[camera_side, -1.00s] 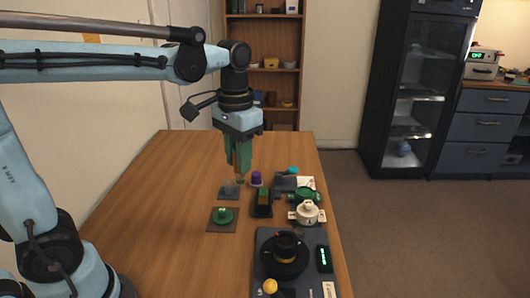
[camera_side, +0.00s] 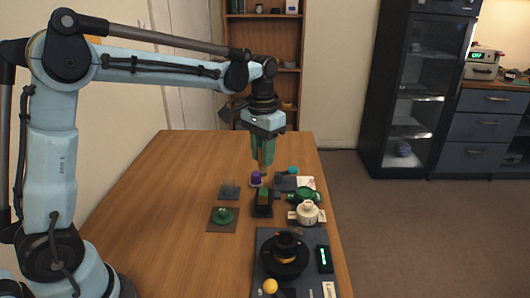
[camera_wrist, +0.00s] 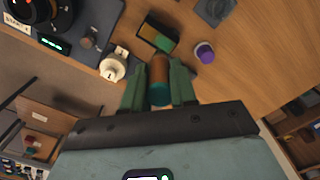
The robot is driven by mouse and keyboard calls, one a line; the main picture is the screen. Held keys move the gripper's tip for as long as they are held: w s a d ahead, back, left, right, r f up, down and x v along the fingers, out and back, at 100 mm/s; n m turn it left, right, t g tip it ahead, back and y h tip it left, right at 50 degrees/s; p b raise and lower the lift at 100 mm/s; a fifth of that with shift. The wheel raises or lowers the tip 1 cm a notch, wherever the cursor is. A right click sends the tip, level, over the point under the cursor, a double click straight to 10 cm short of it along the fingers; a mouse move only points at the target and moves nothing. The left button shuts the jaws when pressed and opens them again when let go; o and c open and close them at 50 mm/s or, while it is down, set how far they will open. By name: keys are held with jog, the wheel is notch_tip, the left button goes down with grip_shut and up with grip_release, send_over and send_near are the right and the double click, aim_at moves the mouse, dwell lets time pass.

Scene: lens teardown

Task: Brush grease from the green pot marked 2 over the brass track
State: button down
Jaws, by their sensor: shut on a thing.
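My gripper (camera_side: 263,163) is raised above the far part of the table, near a small purple pot (camera_side: 256,178). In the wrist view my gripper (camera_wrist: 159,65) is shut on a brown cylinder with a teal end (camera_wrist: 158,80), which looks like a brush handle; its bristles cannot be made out. A round green item with a pale mark (camera_side: 223,215) sits on a brown square mat; the mark is too small to read, so I cannot tell if it is pot 2. The black lens barrel (camera_side: 285,268) stands nearer the camera and shows a brass-coloured band (camera_side: 287,259).
A dark holder with a green and brown block (camera_side: 263,202), a cream part (camera_side: 307,212), another green part (camera_side: 304,195) and a grey square (camera_side: 229,192) lie close together. The table's left side is clear.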

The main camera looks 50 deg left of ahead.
aim_at(263, 175)
jog(key=shift+f, duration=2.9)
jog(key=shift+s+d+f, duration=0.1)
jog(key=shift+s+d, duration=0.45)
jog(key=shift+d, duration=0.05)
jog(key=shift+s+d, duration=0.8)
jog(key=shift+w+a, duration=1.4)
jog(key=shift+a, duration=0.05)
jog(key=shift+r, duration=4)
jog(key=shift+f, duration=0.1)
